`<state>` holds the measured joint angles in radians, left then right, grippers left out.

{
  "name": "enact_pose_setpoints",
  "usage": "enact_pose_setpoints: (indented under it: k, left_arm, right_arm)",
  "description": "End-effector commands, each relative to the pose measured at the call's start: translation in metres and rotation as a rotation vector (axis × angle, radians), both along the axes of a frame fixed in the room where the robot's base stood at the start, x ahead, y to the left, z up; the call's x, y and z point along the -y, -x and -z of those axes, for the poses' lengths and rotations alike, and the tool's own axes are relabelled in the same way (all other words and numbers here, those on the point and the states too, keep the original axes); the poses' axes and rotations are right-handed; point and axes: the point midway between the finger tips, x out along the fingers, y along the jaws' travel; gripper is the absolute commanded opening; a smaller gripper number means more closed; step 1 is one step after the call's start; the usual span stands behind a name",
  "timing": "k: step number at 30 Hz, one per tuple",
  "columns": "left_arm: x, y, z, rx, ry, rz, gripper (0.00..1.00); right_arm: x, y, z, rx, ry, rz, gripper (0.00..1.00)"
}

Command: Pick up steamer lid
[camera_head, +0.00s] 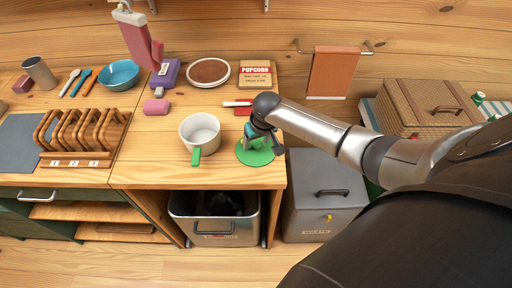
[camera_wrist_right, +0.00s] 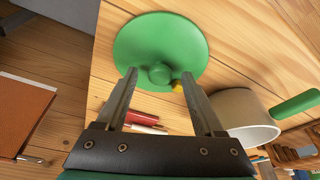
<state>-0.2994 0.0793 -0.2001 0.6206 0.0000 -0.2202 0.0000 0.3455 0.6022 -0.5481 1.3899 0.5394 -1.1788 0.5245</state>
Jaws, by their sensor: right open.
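The steamer lid is a round green disc with a green knob at its middle. It lies on the wooden counter near the front right corner in the head view (camera_head: 255,157), partly hidden by my right gripper (camera_head: 258,138). In the right wrist view the lid (camera_wrist_right: 150,40) fills the upper middle. There my right gripper (camera_wrist_right: 159,76) is open, with its fingertips on either side of the knob (camera_wrist_right: 159,73) in the picture. Whether the fingers touch the knob or stay above it I cannot tell. My left gripper is not in view.
A white pot (camera_head: 200,131) with a green handle stands left of the lid. A red-and-white item (camera_head: 240,103), a popcorn box (camera_head: 255,74) and a brown round dish (camera_head: 209,71) lie behind. A grey bin (camera_head: 323,190) stands on the floor right of the counter.

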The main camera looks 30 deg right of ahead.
Motion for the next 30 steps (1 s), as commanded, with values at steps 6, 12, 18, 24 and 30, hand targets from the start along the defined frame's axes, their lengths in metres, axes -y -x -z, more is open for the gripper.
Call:
enact_pose_setpoints:
  k: [6,12,18,24,30]
  left_arm:
    - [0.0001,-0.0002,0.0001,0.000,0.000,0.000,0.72]
    - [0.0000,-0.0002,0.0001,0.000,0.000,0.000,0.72]
    - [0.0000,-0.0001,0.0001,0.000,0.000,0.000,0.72]
    - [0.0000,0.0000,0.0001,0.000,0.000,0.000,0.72]
    - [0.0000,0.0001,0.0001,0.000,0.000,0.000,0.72]
  right_arm:
    - [0.0001,-0.0004,0.0011,0.000,0.000,0.000,0.70]
    - [0.0001,-0.0003,0.0011,0.000,0.000,0.000,0.52]
    - [0.0001,-0.0002,0.0010,0.000,0.000,0.000,0.29]
    - [0.0001,-0.0001,0.0010,-0.001,0.000,0.000,0.07]
    - [0.0001,-0.0001,0.0010,-0.001,0.000,0.000,0.00]
